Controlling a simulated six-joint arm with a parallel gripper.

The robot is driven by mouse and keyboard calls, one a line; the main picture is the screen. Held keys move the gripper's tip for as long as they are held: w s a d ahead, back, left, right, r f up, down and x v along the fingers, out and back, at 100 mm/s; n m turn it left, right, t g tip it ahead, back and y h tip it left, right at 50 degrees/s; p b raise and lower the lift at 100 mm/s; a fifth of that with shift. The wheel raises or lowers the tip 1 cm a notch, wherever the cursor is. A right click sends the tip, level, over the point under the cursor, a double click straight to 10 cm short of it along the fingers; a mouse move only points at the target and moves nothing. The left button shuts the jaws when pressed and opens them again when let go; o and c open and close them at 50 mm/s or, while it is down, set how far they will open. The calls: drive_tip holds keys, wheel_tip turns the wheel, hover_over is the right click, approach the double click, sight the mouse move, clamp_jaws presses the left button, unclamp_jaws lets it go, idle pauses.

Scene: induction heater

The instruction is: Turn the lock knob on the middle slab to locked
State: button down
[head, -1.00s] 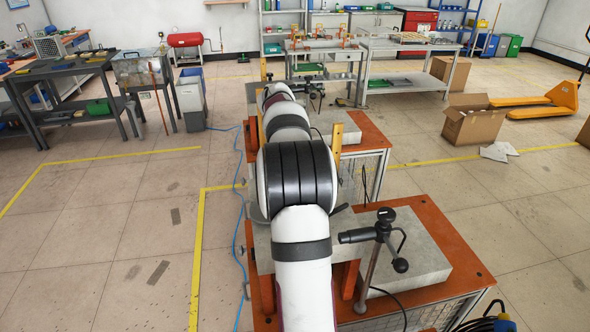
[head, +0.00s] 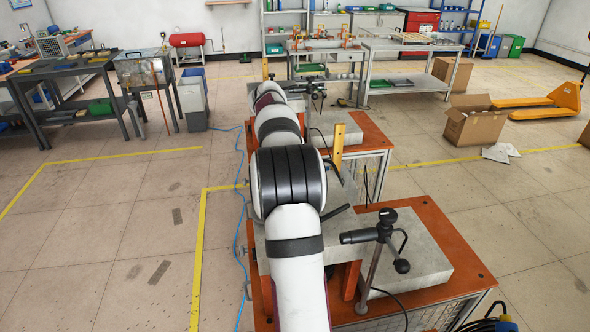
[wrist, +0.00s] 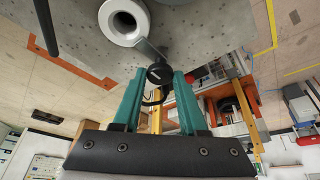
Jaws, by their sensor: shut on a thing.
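In the wrist view a small round black knob (wrist: 159,73) with a pale line on its face sits between the teal fingertips of my gripper (wrist: 159,80). The gripper is shut on this knob. A grey metal bar runs from behind the knob toward a white ring-shaped part (wrist: 124,21). A grey concrete slab (wrist: 215,25) fills the upper part of that view. In the head view my arm reaches away over the benches and hides much of what lies behind it. The gripper and knob cannot be made out there.
In the head view a near slab (head: 425,262) lies on an orange bench (head: 455,235), with a black-handled clamp (head: 382,232) on a post. A farther slab (head: 340,132) lies on another orange bench (head: 372,130). A blue cable (head: 240,185) runs along the floor at left.

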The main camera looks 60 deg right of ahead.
drive_tip(key=shift+c, duration=2.2)
unclamp_jaws()
drive_tip(key=shift+r, duration=0.1)
drive_tip(key=v, duration=1.5)
drive_tip(key=shift+a+r, duration=0.25)
